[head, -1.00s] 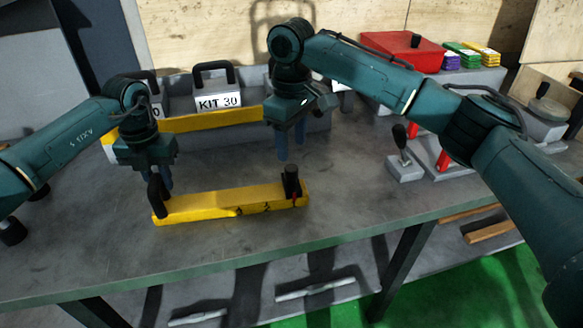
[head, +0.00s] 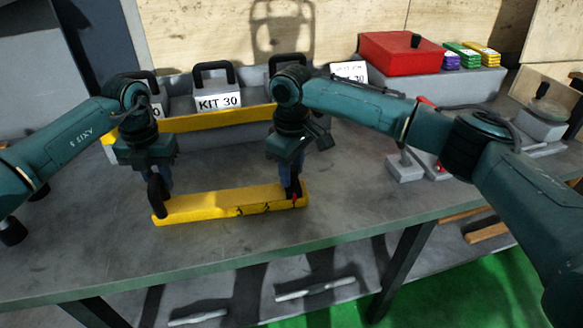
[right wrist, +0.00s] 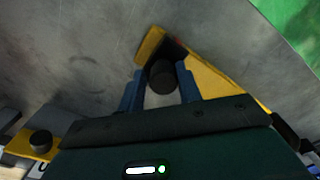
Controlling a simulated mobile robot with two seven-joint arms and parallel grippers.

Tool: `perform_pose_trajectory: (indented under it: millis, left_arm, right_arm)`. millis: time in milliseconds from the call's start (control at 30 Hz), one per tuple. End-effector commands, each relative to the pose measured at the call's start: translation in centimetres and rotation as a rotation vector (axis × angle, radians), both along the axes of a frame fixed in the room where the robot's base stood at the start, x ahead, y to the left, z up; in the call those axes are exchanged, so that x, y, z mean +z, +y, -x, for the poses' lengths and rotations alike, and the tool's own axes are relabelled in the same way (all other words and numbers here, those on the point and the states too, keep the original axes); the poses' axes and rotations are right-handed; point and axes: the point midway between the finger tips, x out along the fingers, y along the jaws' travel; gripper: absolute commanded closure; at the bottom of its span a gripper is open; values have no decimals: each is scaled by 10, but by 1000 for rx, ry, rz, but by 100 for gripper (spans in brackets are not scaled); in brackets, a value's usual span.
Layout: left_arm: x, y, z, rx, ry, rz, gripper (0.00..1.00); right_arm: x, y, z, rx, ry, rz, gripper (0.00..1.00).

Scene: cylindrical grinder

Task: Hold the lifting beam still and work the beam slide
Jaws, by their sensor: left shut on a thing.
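The yellow lifting beam (head: 230,205) lies on the grey bench top. A black upright handle (head: 157,195) stands at its left end. My left gripper (head: 161,181) is shut on this handle, its fingers partly hidden behind it. At the beam's right end is the beam slide's dark knob (right wrist: 161,77), with a bit of red (head: 296,200) at its foot. My right gripper (head: 291,177) is lowered over that end. In the right wrist view its two blue fingers (right wrist: 159,92) stand open on either side of the knob, with small gaps visible.
A grey bin with a yellow edge (head: 195,121) and KIT 30 box (head: 217,92) stands behind the beam. A grey block with a lever (head: 404,167) is to the right. A red box (head: 401,53) is farther back. The bench front is clear.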

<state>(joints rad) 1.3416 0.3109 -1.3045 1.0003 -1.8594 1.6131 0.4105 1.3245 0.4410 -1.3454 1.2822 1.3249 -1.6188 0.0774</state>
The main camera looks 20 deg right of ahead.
Motion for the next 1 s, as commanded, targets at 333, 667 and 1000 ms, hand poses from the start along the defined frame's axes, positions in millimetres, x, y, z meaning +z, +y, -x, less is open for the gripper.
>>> perform_pose_trajectory:
  millis: [333, 667, 1000]
  left_arm:
    - [0, 0, 0, -4, 1, 2, 100]
    - [0, 1, 0, -4, 2, 0, 100]
    - [0, -1, 1, -6, 3, 2, 100]
  right_arm:
    - [0, -2, -1, -3, -1, 3, 95]
    - [0, -1, -1, -5, -3, 4, 100]
    - [0, 56, -3, 2, -1, -2, 100]
